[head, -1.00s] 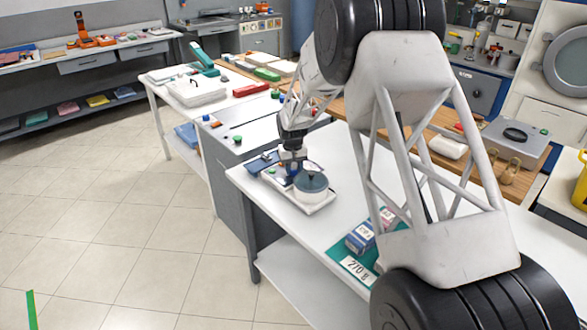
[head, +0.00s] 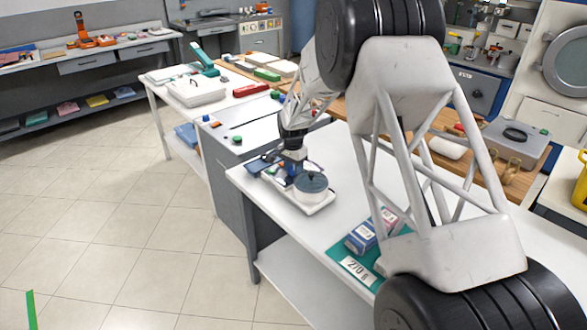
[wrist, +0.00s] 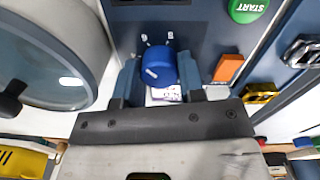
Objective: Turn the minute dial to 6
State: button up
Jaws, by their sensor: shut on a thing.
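A round blue dial (wrist: 158,68) with a short white mark on its left side shows in the wrist view. Small white tick marks stand on the dark panel (wrist: 180,22) above it. A white printed label (wrist: 165,94) below the dial is partly covered, and I cannot read its numbers. My gripper (wrist: 160,75) is shut on the dial, one blue finger on each side. In the head view my gripper (head: 292,158) reaches down to the small white device (head: 320,208) on the table; the dial is hidden there.
A green START button (wrist: 248,9) and an orange switch (wrist: 228,68) sit right of the dial. A round lidded drum (wrist: 60,55) stands close on its left. Boxes (head: 362,238) lie nearer on the white table (head: 290,225).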

jog(key=shift+m, duration=1.3)
jog(key=o, duration=0.9)
jog(key=shift+o, duration=0.2)
jog(key=shift+r, duration=0.1)
jog(key=shift+w+r, duration=0.1)
jog(key=shift+r, duration=3.7)
